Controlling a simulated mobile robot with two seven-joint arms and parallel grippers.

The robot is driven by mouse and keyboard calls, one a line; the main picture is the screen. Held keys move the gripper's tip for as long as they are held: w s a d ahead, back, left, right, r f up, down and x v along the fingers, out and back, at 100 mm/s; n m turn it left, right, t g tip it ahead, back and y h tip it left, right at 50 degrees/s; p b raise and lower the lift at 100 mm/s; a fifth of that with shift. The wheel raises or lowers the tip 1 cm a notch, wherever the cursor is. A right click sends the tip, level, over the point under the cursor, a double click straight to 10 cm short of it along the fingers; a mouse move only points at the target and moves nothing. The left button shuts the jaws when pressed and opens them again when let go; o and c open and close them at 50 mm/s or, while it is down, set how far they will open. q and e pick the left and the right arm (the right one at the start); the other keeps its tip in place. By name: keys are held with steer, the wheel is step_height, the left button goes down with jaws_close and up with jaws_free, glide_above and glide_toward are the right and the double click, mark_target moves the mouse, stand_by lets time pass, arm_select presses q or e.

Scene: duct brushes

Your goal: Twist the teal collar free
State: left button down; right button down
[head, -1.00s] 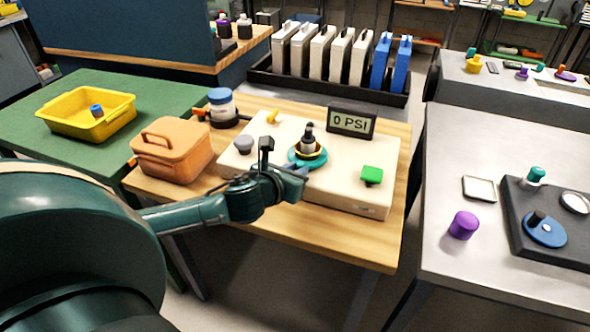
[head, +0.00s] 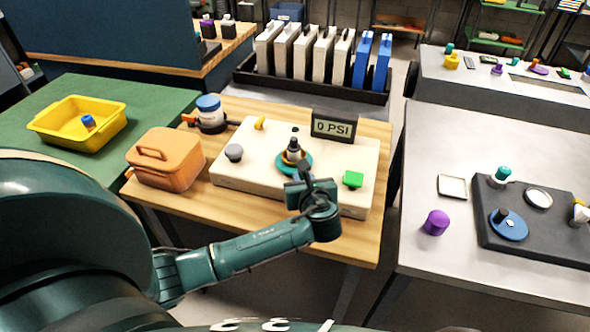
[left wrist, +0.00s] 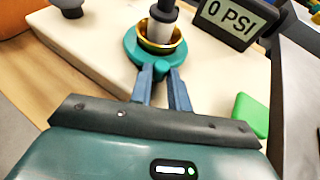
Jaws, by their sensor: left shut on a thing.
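The teal collar (head: 307,165) is a flat ring around the foot of a dark and grey fitting (head: 293,150) with a brass-coloured cup, on top of a cream box (head: 235,175). In the left wrist view the collar (left wrist: 181,56) has a small rounded tab (left wrist: 161,68) pointing toward my gripper. My left gripper (head: 300,178) is in front of the collar. In the left wrist view its two fingers (left wrist: 162,77) are closed on either side of that tab. The wrist hides part of the collar's front in the head view. My right gripper is not in view.
A "0 PSI" display (head: 334,126) stands behind the fitting. A green block (head: 353,179), a grey knob (head: 234,153) and a yellow piece (head: 260,123) sit on the box. An orange case (head: 165,160) and a blue-lidded jar (head: 210,112) stand left on the wooden table.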

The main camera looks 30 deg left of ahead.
arm_select(q)
steer(key=shift+w+d+n+g+y+p, duration=0.3)
steer(key=shift+w+n+g+y, duration=0.2)
steer(key=shift+n+g+y, duration=0.25)
steer(key=shift+w+d+n+g+y+p, duration=0.15)
steer(key=shift+w+d+n+g+y, duration=0.25)
steer(key=shift+n+g+y, duration=0.35)
steer(key=shift+w, duration=0.1)
steer(key=c, duration=1.3)
jaws_free()
steer(key=v, duration=1.3)
steer(key=shift+a+r, duration=0.1)
steer(key=shift+r, duration=0.15)
steer(key=shift+c, duration=0.4)
